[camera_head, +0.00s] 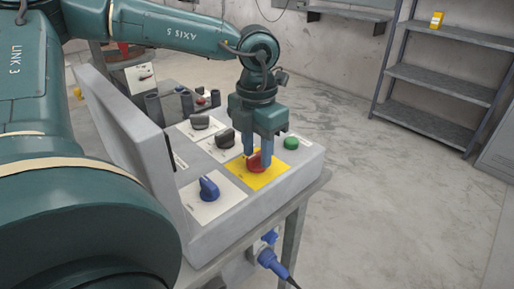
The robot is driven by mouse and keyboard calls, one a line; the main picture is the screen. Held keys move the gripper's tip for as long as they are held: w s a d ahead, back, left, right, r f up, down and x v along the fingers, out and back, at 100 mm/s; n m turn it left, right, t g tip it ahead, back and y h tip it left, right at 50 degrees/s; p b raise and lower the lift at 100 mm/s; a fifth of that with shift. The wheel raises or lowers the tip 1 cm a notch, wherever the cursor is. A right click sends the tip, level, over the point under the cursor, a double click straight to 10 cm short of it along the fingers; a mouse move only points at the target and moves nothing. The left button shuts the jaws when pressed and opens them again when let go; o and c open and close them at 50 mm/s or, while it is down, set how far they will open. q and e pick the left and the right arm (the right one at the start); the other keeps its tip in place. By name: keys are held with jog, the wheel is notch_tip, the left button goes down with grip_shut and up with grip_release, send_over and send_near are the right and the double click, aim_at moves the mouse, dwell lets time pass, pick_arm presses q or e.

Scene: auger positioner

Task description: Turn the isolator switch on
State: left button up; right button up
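The red switch knob (256,164) sits on a yellow plate (268,182) at the front right of a grey control panel box. I take it as the isolator switch. My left gripper (258,160) points down over it, with its two blue-green fingers apart and the knob at their tips. The fingers hide part of the knob. I cannot tell whether they press on it or only stand beside it. My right gripper is not in view.
The grey box (240,215) also carries a blue knob (208,188), a dark knob (225,138), a grey knob (200,121) and a green button (291,143). A blue plug (270,260) hangs below. Metal shelves (440,84) stand at the back right beyond open floor.

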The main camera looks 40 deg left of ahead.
pick_arm(q)
jog(key=shift+c, duration=0.4)
grip_shut()
